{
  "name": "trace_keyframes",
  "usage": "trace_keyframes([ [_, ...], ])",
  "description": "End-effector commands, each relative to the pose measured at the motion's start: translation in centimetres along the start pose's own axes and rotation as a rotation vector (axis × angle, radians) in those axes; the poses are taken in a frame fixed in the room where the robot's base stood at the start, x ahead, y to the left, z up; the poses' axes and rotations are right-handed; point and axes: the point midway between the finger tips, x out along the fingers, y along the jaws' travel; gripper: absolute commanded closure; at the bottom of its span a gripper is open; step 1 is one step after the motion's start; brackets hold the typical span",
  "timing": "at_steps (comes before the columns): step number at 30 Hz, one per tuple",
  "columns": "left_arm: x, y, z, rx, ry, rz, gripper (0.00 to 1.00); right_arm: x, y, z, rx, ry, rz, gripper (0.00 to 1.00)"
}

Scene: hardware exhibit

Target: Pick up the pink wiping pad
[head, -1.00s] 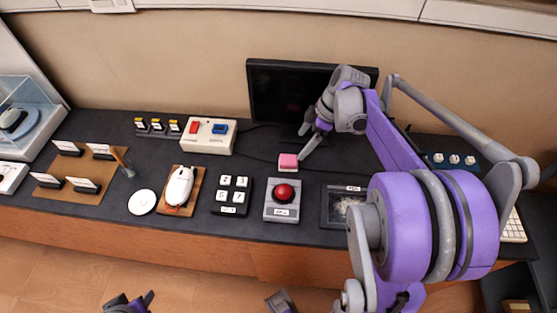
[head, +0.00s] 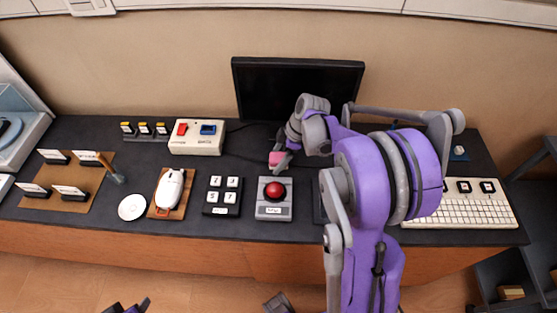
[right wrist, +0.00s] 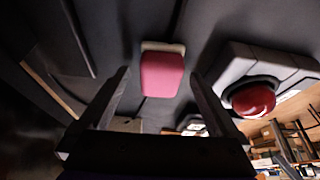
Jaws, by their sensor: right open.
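The pink wiping pad (head: 276,158), a small block with a pale underside, is on the dark counter behind the red button box, partly hidden by my right gripper (head: 281,149). In the right wrist view the pad (right wrist: 162,76) shows between and just beyond the two open fingers of my right gripper (right wrist: 160,80), with gaps at both sides. No grip on it shows. My left gripper (head: 130,306) is only partly in view at the bottom edge, away from the counter; its jaw opening is unclear.
The red button box (head: 274,200) stands close in front of the pad, and its button also shows in the right wrist view (right wrist: 253,99). A black monitor (head: 297,90) stands behind. A keypad (head: 222,196), white mouse (head: 170,187) and switch box (head: 197,137) are to the left; a keyboard (head: 460,212) is to the right.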

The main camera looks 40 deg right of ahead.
Motion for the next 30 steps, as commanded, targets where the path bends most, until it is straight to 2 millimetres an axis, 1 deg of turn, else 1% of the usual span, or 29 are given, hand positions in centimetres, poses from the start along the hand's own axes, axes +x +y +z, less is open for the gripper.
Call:
trace_keyframes([
  [5, 0.0, 0.0, 0.0, 0.000, 0.000, 0.000, 0.50, 0.0, 0.0, 0.0, 0.001, 0.000, 0.000, 0.03],
  [8, 0.0, 0.0, 0.0, 0.000, 0.000, 0.000, 0.50, 0.0, 0.0, 0.0, 0.001, 0.000, 0.000, 0.19],
  [9, 0.0, 0.0, 0.0, 0.000, 0.000, 0.000, 0.50, 0.0, 0.0, 0.0, 0.001, 0.000, 0.000, 0.26],
  [20, 0.0, 0.0, 0.0, 0.000, 0.000, 0.000, 0.50, 0.0, 0.0, 0.0, 0.001, 0.000, 0.001, 0.91],
  [21, 0.0, 0.0, 0.0, 0.000, 0.000, 0.000, 0.50, 0.0, 0.0, 0.0, 0.001, 0.000, 0.001, 0.92],
  [26, 0.0, 0.0, 0.0, 0.000, 0.000, 0.000, 0.50, -0.1, 0.0, 0.0, 0.001, 0.000, 0.001, 0.92],
  [30, -0.1, 0.0, -0.1, 0.000, 0.001, 0.000, 0.50, -1.0, 0.0, -0.4, 0.001, 0.000, 0.001, 0.92],
])
